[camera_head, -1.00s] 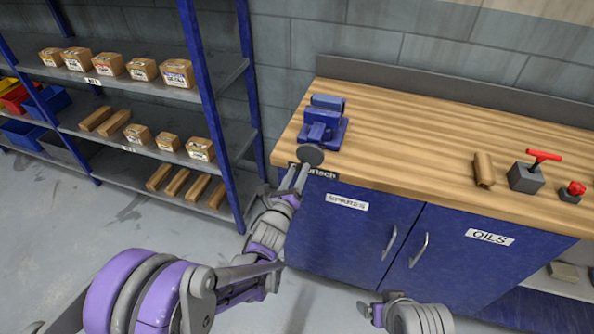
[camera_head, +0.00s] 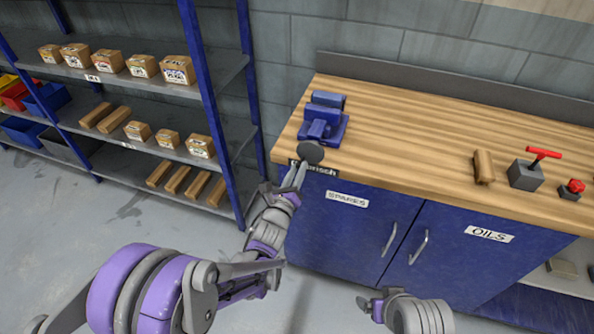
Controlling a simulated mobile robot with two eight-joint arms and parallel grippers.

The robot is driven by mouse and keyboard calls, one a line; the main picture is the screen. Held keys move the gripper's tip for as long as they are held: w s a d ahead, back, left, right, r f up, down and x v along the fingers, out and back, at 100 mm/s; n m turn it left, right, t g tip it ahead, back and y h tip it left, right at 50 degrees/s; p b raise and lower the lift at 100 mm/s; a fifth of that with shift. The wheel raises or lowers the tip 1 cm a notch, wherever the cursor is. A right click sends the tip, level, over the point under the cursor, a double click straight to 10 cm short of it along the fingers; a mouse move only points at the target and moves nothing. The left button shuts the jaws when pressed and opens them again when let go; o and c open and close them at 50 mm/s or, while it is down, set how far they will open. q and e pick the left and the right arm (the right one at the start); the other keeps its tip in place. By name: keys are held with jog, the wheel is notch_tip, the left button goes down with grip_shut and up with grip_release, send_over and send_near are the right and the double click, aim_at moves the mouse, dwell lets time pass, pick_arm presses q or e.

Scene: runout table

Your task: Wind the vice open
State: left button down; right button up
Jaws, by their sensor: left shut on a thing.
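The blue vice (camera_head: 323,121) stands on the left end of the wooden bench top. Its dark round handwheel (camera_head: 310,152) faces the front edge of the bench. My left gripper (camera_head: 300,170) reaches up from below to the handwheel and is shut on it; the fingers look close together at the wheel's lower edge. The exact grip is too small to see. The gap between the vice jaws is hard to make out. My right gripper (camera_head: 371,304) is at the bottom, away from the bench top and the vice; its fingers are too small to read.
On the bench (camera_head: 420,150) to the right are a wooden block (camera_head: 483,167), a grey block with a red T-handle (camera_head: 526,174) and a small red-knobbed piece (camera_head: 571,189). Blue cupboard doors (camera_head: 345,230) are below. A shelf rack (camera_head: 150,140) stands left.

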pick_arm(q)
jog(key=n, duration=0.2)
jog(key=shift+s+d+f+n, duration=0.1)
jog(key=shift+d+f+n, duration=0.1)
jog(key=shift+d+n, duration=0.1)
jog(key=n, duration=0.1)
jog(key=n+b, duration=0.1)
jog(key=n, duration=0.1)
jog(key=shift+s+d+f, duration=0.15)
jog(key=shift+d, duration=0.25)
jog(key=shift+n, duration=0.3)
jog(key=n, duration=0.1)
jog(key=d+n, duration=0.1)
jog(key=n, duration=0.1)
jog(key=shift+s+b, duration=0.15)
jog(key=shift+b, duration=0.2)
